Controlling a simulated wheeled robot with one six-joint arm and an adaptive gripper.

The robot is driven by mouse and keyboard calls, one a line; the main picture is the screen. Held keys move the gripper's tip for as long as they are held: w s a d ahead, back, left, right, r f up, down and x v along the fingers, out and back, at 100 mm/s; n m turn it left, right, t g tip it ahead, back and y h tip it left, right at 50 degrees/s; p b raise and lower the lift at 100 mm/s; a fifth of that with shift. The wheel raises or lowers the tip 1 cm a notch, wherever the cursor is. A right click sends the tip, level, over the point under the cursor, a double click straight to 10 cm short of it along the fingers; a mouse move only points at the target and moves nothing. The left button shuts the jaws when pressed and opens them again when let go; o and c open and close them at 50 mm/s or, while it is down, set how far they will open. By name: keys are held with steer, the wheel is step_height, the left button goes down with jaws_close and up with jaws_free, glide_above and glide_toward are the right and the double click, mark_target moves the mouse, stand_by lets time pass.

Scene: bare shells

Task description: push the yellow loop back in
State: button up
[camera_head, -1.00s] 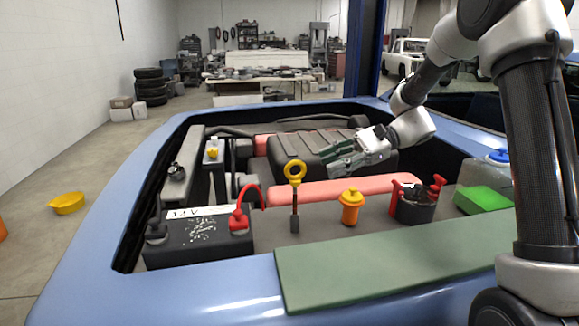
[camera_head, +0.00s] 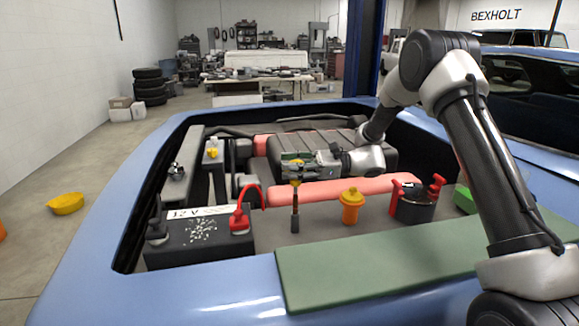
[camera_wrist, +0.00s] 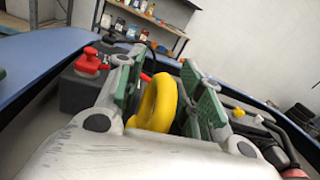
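The yellow loop (camera_wrist: 157,103) stands between the two green-padded fingers of my gripper (camera_wrist: 163,68) in the wrist view. The fingers are spread, with a visible gap on the right side of the loop; contact on the left side is hard to tell. In the head view my gripper (camera_head: 290,162) covers most of the loop. Below it, a bit of yellow and the dark stem (camera_head: 295,212) show, upright in the engine bay. How far the stem stands out is hard to judge.
The black battery (camera_head: 198,240) with a red terminal clamp (camera_head: 240,221) is left of the stem. An orange-yellow cap (camera_head: 351,206) and a dark cup with red handles (camera_head: 415,207) are to the right. A green mat (camera_head: 390,265) lies on the front edge.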

steer(key=shift+a, duration=0.2)
jaws_close()
steer(key=shift+f, duration=1.8)
jaws_free()
steer(key=d, duration=1.2)
steer(key=shift+w, duration=0.45)
